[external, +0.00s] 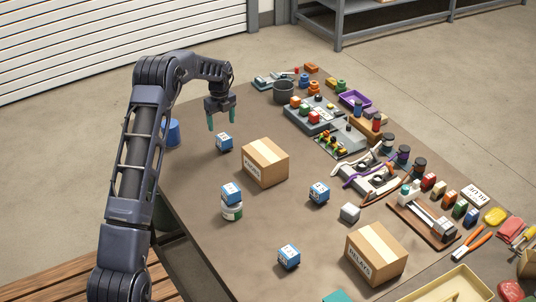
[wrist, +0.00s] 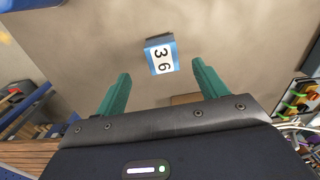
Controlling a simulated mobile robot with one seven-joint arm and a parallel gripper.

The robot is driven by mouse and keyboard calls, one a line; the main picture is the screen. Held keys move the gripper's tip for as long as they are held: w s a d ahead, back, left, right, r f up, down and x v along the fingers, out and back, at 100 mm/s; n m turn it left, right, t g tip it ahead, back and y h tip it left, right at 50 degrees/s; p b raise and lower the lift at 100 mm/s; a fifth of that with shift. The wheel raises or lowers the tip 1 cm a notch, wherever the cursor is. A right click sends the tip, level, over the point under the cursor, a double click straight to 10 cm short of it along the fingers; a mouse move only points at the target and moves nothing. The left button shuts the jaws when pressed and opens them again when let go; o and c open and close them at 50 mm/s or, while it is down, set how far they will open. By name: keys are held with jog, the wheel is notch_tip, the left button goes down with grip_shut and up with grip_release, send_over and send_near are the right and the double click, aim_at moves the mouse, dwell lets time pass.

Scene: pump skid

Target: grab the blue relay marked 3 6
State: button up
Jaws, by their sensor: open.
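The blue relay marked 3 6 (wrist: 160,57) shows in the wrist view with its white label facing the camera, just beyond and between my fingertips. It appears to be the blue-and-white block (external: 224,143) on the table below my gripper in the external view, where its marking is too small to read. My gripper (external: 223,119) hangs above it, fingers pointing down, open and empty. Its teal fingers (wrist: 160,72) stand apart in the wrist view.
A cardboard box (external: 265,162) stands right of the nearest relay. Another box (external: 375,254) is at front right. A blue cylinder (external: 173,132) stands near the left table edge. Trays, tools and small parts crowd the right side. The table around the relay is mostly clear.

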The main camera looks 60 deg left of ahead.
aim_at(224, 136)
notch_tip(224, 136, down, 4)
jog(key=shift+f, duration=0.1)
jog(key=shift+w+d+f, duration=0.1)
jog(key=shift+d+f, duration=0.05)
jog(key=shift+f, duration=1.1)
jog(key=shift+w+d+f, duration=0.1)
jog(key=shift+d+f, duration=0.05)
jog(key=shift+f, duration=1.1)
jog(key=c, duration=1.1)
